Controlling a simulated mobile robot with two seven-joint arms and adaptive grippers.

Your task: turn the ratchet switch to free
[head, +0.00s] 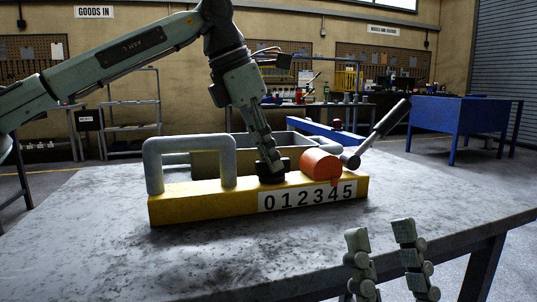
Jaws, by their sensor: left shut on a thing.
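A yellow bar (190,208) lies on the table with a white number scale (308,196) on its front. A dark round knob (273,178) stands on top of the bar. My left gripper (270,165) comes down from above and is shut on this knob, its fingers hiding part of it. I cannot read any marking on the knob. An orange cylinder (320,165) with a small red pointer sits right of it, above the high end of the scale. My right gripper (382,233) is at the lower right, fingers apart and empty, away from the bar.
A grey bar handle (187,145) rises from the bar's left end. A lever (378,131) with a dark grip slants up right. An open bin (205,163) stands behind. The grey tabletop (130,258) is clear in front; a blue bench (450,112) stands beyond.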

